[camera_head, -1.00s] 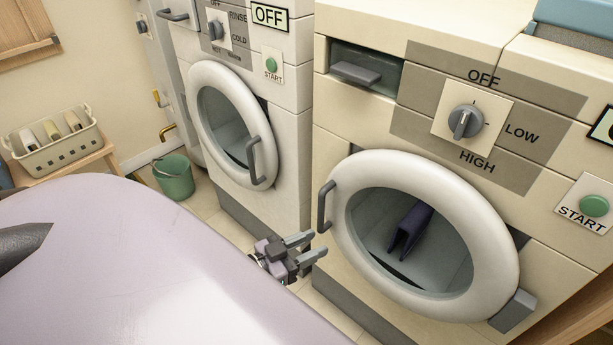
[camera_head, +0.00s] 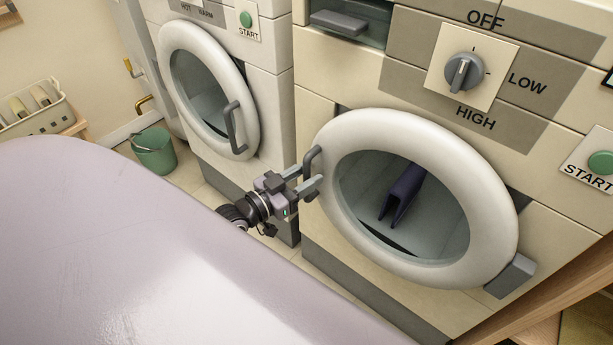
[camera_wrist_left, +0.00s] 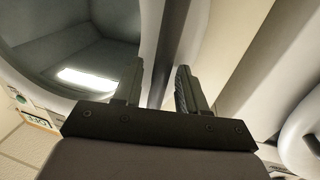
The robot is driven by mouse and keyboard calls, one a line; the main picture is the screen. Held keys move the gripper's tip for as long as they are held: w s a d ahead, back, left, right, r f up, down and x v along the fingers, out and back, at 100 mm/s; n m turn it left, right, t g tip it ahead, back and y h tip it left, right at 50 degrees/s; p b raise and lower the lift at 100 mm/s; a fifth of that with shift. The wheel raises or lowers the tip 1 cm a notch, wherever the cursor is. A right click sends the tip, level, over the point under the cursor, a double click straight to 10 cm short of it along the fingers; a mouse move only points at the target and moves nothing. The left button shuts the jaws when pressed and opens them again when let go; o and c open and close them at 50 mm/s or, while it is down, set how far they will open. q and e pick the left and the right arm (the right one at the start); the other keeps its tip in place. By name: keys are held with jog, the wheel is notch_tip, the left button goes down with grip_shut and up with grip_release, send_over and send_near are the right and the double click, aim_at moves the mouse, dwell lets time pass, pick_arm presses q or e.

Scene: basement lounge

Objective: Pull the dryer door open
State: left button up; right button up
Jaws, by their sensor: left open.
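The dryer (camera_head: 340,230) is the cream machine at right in the head view, with an OFF, LOW and HIGH knob. Its round white door (camera_head: 480,180) looks shut, and a dark cloth (camera_head: 401,193) shows through the glass. The grey door handle (camera_head: 313,157) is on the door's left rim. My left gripper (camera_head: 309,178) is open at the lower end of this handle. In the left wrist view, the handle (camera_wrist_left: 173,40) runs as a dark bar between the two open fingers (camera_wrist_left: 158,85); contact cannot be made out. My right gripper is not in view.
A white washer (camera_head: 270,115) with its own round door (camera_head: 245,75) stands left of the dryer. A green bucket (camera_head: 154,152) is on the floor at left, near a basket (camera_head: 40,112). A wooden edge (camera_head: 545,300) stands at the dryer's right.

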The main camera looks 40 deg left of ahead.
pick_arm(q)
jog(key=shift+w+d, duration=0.1)
jog(key=shift+w, duration=0.15)
grip_shut()
